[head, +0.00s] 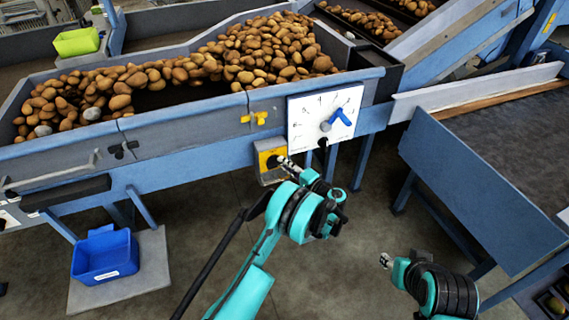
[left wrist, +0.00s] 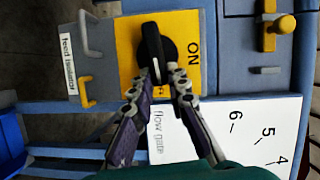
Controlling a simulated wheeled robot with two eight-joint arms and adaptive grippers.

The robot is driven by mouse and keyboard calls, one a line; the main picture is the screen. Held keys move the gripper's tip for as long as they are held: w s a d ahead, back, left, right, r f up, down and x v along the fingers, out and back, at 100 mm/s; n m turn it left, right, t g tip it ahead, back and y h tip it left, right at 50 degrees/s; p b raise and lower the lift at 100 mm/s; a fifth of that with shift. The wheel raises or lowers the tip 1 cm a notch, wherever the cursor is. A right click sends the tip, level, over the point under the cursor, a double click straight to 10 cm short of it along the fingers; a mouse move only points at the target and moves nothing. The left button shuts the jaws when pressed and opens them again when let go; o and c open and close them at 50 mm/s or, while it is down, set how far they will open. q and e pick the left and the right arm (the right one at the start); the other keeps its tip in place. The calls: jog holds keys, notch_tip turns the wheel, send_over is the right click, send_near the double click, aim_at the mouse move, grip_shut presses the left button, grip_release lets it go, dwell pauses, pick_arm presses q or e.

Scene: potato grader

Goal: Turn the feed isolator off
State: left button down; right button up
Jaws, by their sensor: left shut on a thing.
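The feed isolator is a yellow plate (head: 264,148) on a grey box on the conveyor's blue frame. The left wrist view shows its yellow plate (left wrist: 125,50) with a black rotary knob (left wrist: 152,42). "ON" is printed to the right of the knob; a partly hidden marking sits below it. The knob's white-marked end points down in that view, towards that marking, between the fingertips. My left gripper (left wrist: 165,78) is shut on this end; it also shows at the box in the head view (head: 284,161). My right gripper (head: 385,260) is low at right, away from everything; its jaws are too small to judge.
A white dial plate (head: 308,104) with a blue pointer is right of the isolator. A yellow handle (head: 255,118) is above it. Potatoes (head: 270,50) fill the conveyor. A blue bin (head: 105,255) stands at lower left. A blue-sided table (head: 480,190) is at right.

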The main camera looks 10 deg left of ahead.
pick_arm(q)
jog(key=shift+f+m+y, duration=0.2)
jog(key=shift+m+y, duration=0.1)
jog(key=shift+m, duration=0.3)
jog(key=c, duration=1.5)
grip_release()
jog(key=v, duration=1.2)
jog(key=shift+f, duration=0.15)
